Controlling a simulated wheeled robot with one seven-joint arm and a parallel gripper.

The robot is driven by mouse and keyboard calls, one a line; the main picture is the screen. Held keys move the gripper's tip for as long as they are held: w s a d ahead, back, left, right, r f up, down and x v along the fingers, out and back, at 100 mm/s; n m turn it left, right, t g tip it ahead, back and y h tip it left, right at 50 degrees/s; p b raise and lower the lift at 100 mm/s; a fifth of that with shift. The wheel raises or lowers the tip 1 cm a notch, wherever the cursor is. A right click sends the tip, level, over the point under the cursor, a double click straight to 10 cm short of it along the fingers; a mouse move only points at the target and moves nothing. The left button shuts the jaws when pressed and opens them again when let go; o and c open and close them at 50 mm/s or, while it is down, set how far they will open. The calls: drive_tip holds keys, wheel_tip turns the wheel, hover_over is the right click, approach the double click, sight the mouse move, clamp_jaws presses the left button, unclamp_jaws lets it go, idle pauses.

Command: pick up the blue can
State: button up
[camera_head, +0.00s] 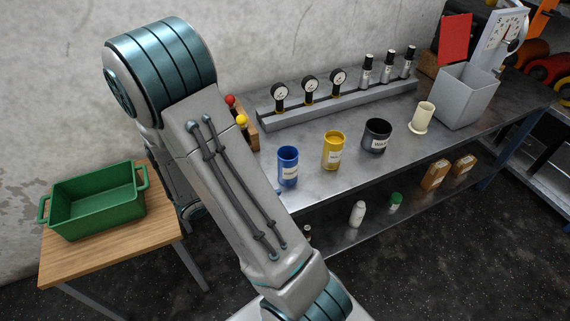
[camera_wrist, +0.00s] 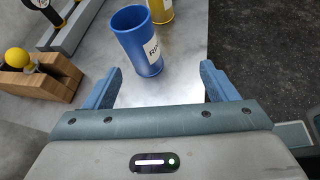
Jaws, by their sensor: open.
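The blue can (camera_head: 288,168) stands upright on the metal workbench (camera_head: 350,186), close to its front edge and right of my arm in the head view. It is open-topped and has a white label. In the wrist view the blue can (camera_wrist: 137,42) stands ahead of my gripper (camera_wrist: 162,82). The two fingers are spread wide with nothing between them, and the can is just beyond their tips. In the head view my gripper is hidden behind or beyond my arm.
A yellow can (camera_head: 333,150) and a dark can (camera_head: 377,135) stand right of the blue can. A wooden block with red and yellow knobs (camera_head: 241,120) is behind left. A gauge rack (camera_head: 335,102) runs along the back. A green bin (camera_head: 97,200) sits on a wooden table.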

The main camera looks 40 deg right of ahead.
sight(282, 171)
drive_tip(key=w+d+f+n, duration=0.1)
drive_tip(key=d, duration=0.1)
drive_tip(key=w+d+f+t, duration=0.1)
drive_tip(key=d+f, duration=0.1)
drive_tip(key=d, duration=0.1)
drive_tip(key=w+d+f+n+p, duration=0.1)
drive_tip(key=d+f, duration=0.1)
drive_tip(key=shift+d+n, duration=0.2)
drive_tip(key=shift+n, duration=0.1)
drive_tip(key=shift+t+h, duration=0.3)
drive_tip(key=shift+p+x, duration=0.95)
drive_tip(key=shift+x, duration=1.85)
drive_tip(key=shift+w, duration=0.25)
drive_tip(key=c, duration=1.3)
